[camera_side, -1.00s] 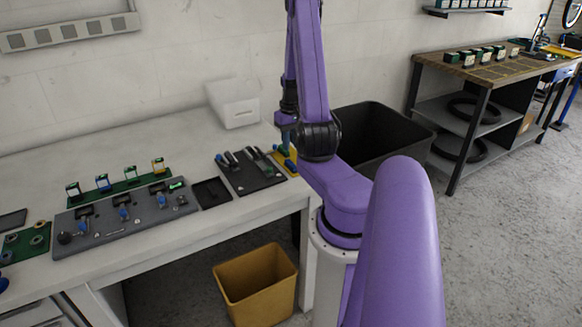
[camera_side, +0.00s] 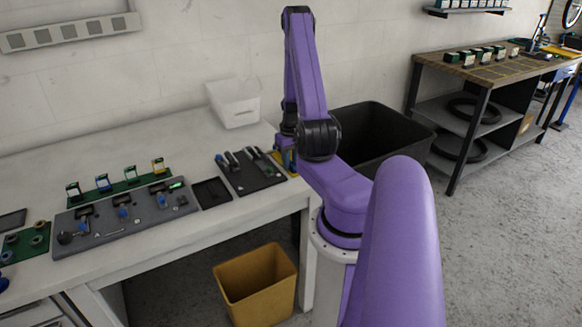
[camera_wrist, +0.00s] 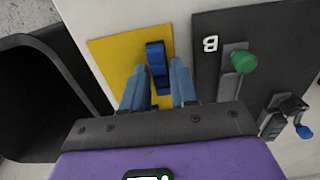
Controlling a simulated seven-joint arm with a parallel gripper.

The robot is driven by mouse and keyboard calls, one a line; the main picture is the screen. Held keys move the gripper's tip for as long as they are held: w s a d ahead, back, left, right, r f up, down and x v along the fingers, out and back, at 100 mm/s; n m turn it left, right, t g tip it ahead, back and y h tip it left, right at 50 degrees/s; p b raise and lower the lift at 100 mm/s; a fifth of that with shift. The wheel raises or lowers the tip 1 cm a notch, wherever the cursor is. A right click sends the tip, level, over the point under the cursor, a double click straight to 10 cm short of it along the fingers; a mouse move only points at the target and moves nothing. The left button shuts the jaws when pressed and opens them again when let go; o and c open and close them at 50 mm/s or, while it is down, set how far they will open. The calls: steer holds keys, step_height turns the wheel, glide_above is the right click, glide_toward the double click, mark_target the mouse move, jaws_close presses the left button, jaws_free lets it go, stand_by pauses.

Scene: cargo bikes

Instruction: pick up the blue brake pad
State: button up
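The blue brake pad (camera_wrist: 157,62) lies on a yellow mat (camera_wrist: 112,52) in the wrist view. My gripper (camera_wrist: 158,82) has its two blue fingers apart, one on each side of the pad's near part, with gaps visible between. The pad's far end reaches beyond the fingertips. I cannot tell exactly how high the fingertips are above the mat. In the side view, my gripper (camera_side: 284,156) is low over the yellow mat (camera_side: 292,168) at the right end of the bench; the arm mostly hides the pad there.
A black mat (camera_wrist: 208,60) marked B, with a green-knobbed tool (camera_wrist: 241,64) and a blue-tipped tool (camera_wrist: 303,131), lies close to the right. A deep black bin (camera_side: 407,145) stands past the bench end. A white box (camera_side: 232,104) sits behind.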

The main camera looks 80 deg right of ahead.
mark_target(291, 163)
jaws_close()
steer(key=shift+r, duration=3.5)
